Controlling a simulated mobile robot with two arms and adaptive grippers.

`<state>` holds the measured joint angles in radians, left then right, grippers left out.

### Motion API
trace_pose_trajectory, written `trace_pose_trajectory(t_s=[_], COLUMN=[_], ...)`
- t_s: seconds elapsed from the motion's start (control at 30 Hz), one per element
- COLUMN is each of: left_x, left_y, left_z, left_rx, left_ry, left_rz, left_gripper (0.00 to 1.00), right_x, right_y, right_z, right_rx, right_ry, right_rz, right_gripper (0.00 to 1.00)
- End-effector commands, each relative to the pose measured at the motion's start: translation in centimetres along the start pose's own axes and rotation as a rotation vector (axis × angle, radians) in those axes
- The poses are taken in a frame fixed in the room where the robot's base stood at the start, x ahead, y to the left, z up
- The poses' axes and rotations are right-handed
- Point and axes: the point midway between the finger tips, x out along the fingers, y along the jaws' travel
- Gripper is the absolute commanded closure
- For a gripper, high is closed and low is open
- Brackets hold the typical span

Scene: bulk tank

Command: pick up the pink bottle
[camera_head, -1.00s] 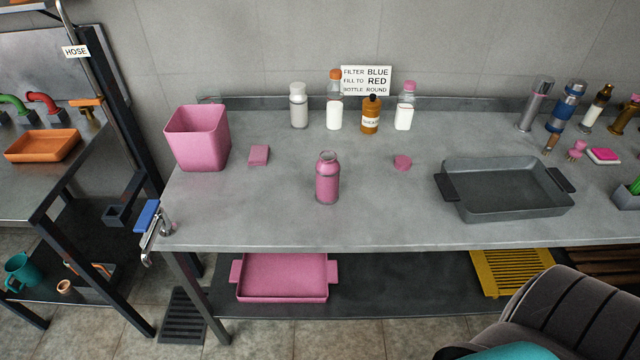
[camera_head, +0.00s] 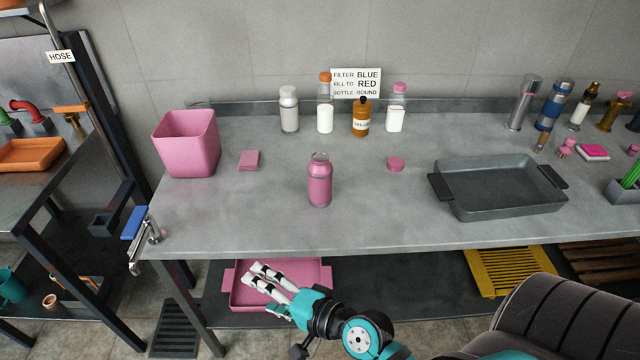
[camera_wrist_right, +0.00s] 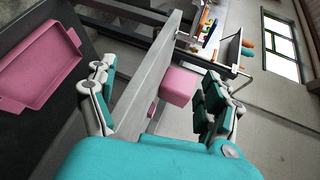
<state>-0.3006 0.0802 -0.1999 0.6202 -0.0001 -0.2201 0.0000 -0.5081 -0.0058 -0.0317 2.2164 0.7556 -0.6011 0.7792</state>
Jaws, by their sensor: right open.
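The pink bottle (camera_head: 319,182) stands upright and uncapped on the grey metal table, near the middle of its front half. A round pink cap (camera_head: 395,164) lies apart from it, to its right and farther back. My right gripper (camera_head: 258,276) is below and in front of the table's front edge, lower left of the bottle, empty. In the right wrist view its two fingers (camera_wrist_right: 155,95) are spread apart with nothing between them. The bottle cannot be made out in that view. My left gripper is in neither view.
A pink bin (camera_head: 187,145) and pink block (camera_head: 249,160) stand left of the bottle. A dark tray (camera_head: 450,206) is to the right. Several bottles line the back. A pink tray (camera_head: 326,272) is on the lower shelf. The tabletop around the bottle is clear.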

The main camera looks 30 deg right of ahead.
Motion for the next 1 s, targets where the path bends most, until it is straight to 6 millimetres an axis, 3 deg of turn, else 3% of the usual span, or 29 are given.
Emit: trace_pose_trajectory(t_s=[0.1, 0.17, 0.3, 0.4, 0.57, 1.0], left_x=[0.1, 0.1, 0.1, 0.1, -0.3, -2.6], left_y=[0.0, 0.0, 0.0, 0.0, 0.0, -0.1], left_z=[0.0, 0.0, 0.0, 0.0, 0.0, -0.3], left_rx=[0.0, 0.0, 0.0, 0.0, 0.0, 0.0], left_ry=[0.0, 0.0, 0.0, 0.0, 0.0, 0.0], left_rz=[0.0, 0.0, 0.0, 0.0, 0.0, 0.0], left_gripper=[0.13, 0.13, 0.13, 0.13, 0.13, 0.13], right_x=[0.0, -0.6, -2.9, -4.2, -4.7, 0.8], right_y=[-3.6, -4.4, -3.3, -1.5, -0.5, -2.4], right_z=[-4.1, -6.9, -13.1, -15.6, -17.4, -24.2], right_rx=[0.452, 0.704, 1.216, 1.436, 1.563, 1.56], right_ry=[0.124, 0.19, 0.336, 0.409, 0.453, 0.453], right_rz=[-0.253, -0.389, -0.677, -0.813, -0.9, -0.9], right_gripper=[0.16, 0.16, 0.16, 0.16, 0.16, 0.16])
